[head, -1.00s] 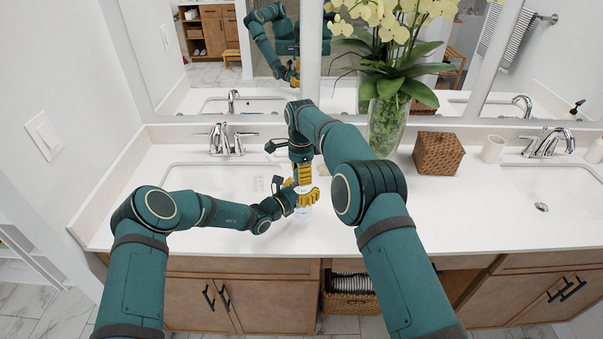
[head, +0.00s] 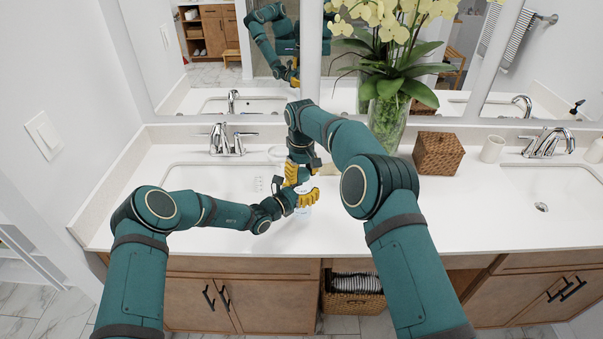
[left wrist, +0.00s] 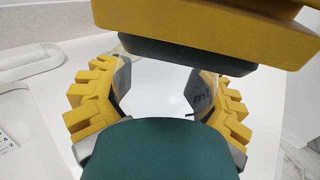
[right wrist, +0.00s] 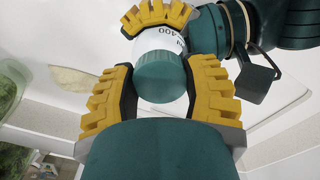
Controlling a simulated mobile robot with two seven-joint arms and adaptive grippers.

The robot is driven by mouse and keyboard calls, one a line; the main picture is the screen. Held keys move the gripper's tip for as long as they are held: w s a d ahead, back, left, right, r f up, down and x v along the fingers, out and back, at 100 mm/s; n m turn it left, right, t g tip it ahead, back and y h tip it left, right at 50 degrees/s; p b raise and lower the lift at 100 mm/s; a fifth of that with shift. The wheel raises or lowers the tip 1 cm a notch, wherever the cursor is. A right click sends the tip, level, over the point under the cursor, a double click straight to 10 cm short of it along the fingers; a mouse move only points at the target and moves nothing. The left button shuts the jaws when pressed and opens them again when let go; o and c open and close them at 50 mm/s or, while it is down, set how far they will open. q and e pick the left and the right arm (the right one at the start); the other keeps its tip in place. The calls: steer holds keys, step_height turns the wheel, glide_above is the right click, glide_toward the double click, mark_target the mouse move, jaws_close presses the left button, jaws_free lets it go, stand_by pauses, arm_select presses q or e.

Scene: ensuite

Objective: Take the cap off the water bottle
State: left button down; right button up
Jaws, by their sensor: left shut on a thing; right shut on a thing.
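The water bottle (head: 303,211) is pale and stands upright near the counter's front, left of centre. It is mostly hidden in the head view. In the right wrist view its white labelled side (right wrist: 150,46) shows beyond the round teal cap (right wrist: 160,78). My left gripper (head: 303,198) is shut around the bottle's body from the left; in the left wrist view the pale bottle (left wrist: 160,88) lies between its fingers. My right gripper (head: 298,176) is above, pointing down, with its fingers shut on the cap. I cannot tell whether a gap separates cap and bottle.
A sink (head: 195,178) with a faucet (head: 226,140) lies behind and left. A glass vase of orchids (head: 388,125) and a wicker box (head: 438,153) stand at the back right. The counter (head: 440,215) right of my right arm is clear.

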steer(key=n, duration=0.5)
steer(key=shift+s+a+n, duration=0.15)
steer(key=shift+n, duration=0.25)
steer(key=n, duration=1)
steer(key=shift+f+n, duration=0.1)
steer(key=shift+n, duration=0.2)
steer(key=n, duration=0.3)
steer(key=shift+d+n, duration=0.2)
steer(key=shift+n, duration=0.1)
steer(key=shift+r, duration=0.25)
steer(key=shift+r, duration=0.95)
